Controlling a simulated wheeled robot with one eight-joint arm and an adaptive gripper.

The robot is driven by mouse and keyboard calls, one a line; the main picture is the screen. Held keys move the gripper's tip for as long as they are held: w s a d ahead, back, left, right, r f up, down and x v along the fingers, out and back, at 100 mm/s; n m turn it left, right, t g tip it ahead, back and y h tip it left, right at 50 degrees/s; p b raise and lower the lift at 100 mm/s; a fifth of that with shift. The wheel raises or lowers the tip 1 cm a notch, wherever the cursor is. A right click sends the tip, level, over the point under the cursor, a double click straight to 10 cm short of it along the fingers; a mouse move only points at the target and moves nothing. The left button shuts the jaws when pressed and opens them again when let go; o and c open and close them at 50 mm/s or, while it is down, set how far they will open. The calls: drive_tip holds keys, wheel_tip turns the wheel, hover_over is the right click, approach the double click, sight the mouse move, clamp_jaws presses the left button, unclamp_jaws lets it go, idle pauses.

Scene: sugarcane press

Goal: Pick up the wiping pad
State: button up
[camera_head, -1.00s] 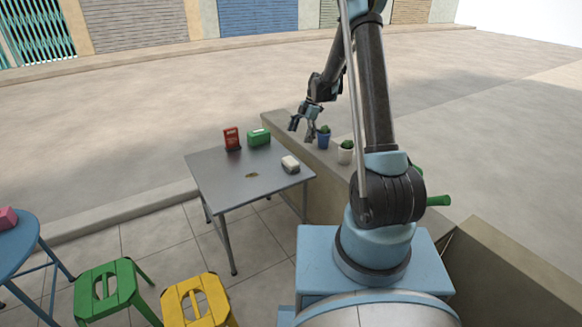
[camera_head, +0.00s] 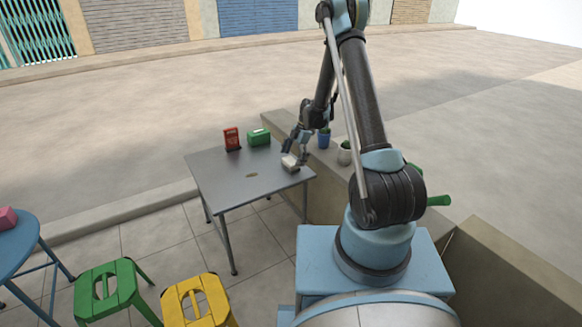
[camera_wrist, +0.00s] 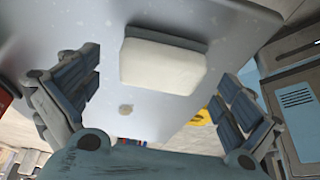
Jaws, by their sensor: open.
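The wiping pad (camera_head: 289,162) is a small pale block with a grey layer, lying near the right edge of the grey metal table (camera_head: 228,182). In the wrist view the pad (camera_wrist: 163,65) shows its cream face with a grey strip along one long side. My gripper (camera_head: 294,158) is just over the pad in the head view, its fingers pointing down. In the wrist view my gripper (camera_wrist: 160,95) has its fingers spread wide to either side, with the pad between and beyond them. I see no contact between fingers and pad.
A red holder (camera_head: 232,139) and a green box (camera_head: 259,137) stand at the table's back. A blue pot (camera_head: 324,141) and a white pot (camera_head: 345,153) with plants stand on the low wall right of the table. Green (camera_head: 103,290) and yellow (camera_head: 196,301) stools are in front.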

sight(291, 160)
drive_tip(key=shift+x, duration=1.05)
drive_tip(key=shift+c, duration=0.6)
drive_tip(key=c, duration=1.1)
drive_tip(key=shift+r, duration=0.15)
wheel_tip(291, 160, up, 10)
drive_tip(key=shift+f, duration=0.1)
